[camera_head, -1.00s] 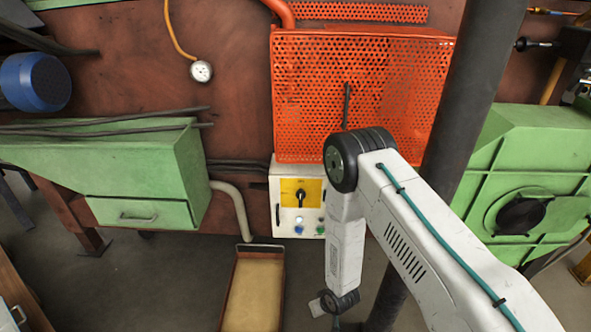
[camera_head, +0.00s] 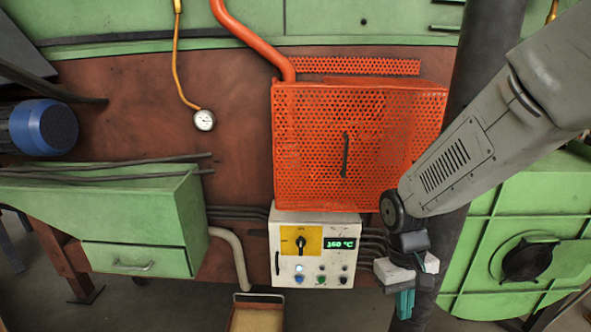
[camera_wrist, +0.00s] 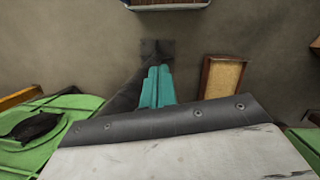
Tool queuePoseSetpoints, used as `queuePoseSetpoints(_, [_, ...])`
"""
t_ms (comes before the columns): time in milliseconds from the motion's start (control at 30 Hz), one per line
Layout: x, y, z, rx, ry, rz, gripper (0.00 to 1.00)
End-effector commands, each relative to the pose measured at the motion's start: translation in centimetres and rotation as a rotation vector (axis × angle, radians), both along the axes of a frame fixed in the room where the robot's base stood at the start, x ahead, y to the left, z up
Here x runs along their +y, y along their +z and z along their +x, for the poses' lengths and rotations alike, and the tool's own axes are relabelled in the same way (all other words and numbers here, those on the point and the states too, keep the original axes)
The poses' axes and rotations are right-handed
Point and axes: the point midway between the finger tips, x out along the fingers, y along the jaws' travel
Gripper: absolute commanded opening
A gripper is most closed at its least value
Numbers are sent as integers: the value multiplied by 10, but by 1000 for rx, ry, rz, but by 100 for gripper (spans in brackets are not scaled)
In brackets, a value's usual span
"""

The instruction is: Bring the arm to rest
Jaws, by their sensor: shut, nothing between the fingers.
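My gripper (camera_head: 404,303) shows at the lower right of the head view, hanging from the wrist with its teal fingers pointing down. It is to the right of the white control box, in front of the dark column, and holds nothing. In the wrist view the teal fingers (camera_wrist: 157,88) are pressed together over the grey floor. My grey arm comes in from the upper right of the head view and bends down at the wrist.
The white control box (camera_head: 287,262) has a yellow dial plate and a lit "160 °C" display. An orange perforated guard (camera_head: 310,150) is above it. A dark column (camera_head: 478,65) stands behind my arm. Green housings flank both sides. A shallow tray (camera_wrist: 222,77) is low down.

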Motion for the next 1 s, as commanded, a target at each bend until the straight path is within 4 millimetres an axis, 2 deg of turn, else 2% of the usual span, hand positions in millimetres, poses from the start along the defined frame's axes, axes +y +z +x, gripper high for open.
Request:
queuePoseSetpoints(33, [-5,21,-11,-5,-15,3,0])
queuePoseSetpoints(100, [-12,45,-29,-1,-33,5,0])
queuePoseSetpoints(200, [-20,75,-54,-5,-57,11,0])
queuePoseSetpoints(400, [-33,122,-102,-58,-107,32,0])
queuePoseSetpoints(500, [-38,140,-121,-118,-131,44,0])
queuePoseSetpoints(633, [-43,159,-134,-226,-157,57,0])
queuePoseSetpoints(800, [-49,177,-143,-329,-178,66,0])
queuePoseSetpoints(1000, [-52,183,-144,-360,-192,66,0])
